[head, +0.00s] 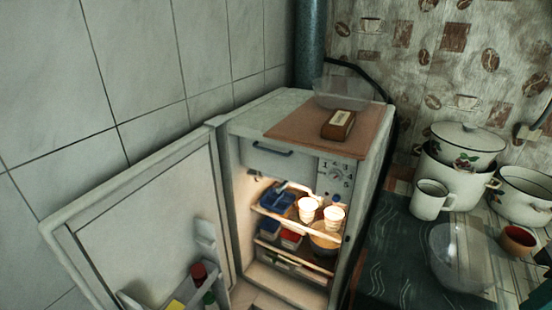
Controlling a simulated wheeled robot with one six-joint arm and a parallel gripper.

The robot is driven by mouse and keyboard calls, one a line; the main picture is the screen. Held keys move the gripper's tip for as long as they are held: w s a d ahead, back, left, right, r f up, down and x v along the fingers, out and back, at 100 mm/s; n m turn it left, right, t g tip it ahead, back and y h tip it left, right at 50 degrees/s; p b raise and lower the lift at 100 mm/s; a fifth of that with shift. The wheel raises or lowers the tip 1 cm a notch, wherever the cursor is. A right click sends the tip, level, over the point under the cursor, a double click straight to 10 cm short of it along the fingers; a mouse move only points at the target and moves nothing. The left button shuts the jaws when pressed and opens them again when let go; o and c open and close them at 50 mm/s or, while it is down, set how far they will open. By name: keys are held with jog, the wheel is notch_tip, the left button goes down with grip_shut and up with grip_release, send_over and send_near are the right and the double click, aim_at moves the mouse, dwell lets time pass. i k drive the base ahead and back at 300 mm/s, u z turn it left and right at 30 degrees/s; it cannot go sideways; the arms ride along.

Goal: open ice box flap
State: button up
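A small white fridge (365,178) stands in the middle of the head view with its door (150,225) swung open to the left. The ice box flap (275,163) is the pale panel at the top of the lit interior, with a dark bar handle (272,149) near its upper edge. The flap looks closed. A dial panel (336,178) sits to its right. My gripper is not in view.
Shelves below hold blue containers (276,201), white tubs (333,216) and other food. A brown box (338,125) and a clear bowl (343,93) stand on top. Enamel pots (455,180) and a mug (429,200) stand on the right counter. A tiled wall is at left.

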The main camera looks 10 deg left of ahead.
aim_at(297, 167)
jog(key=z, duration=1.65)
jog(key=i, duration=0.6)
jog(key=u, duration=2.95)
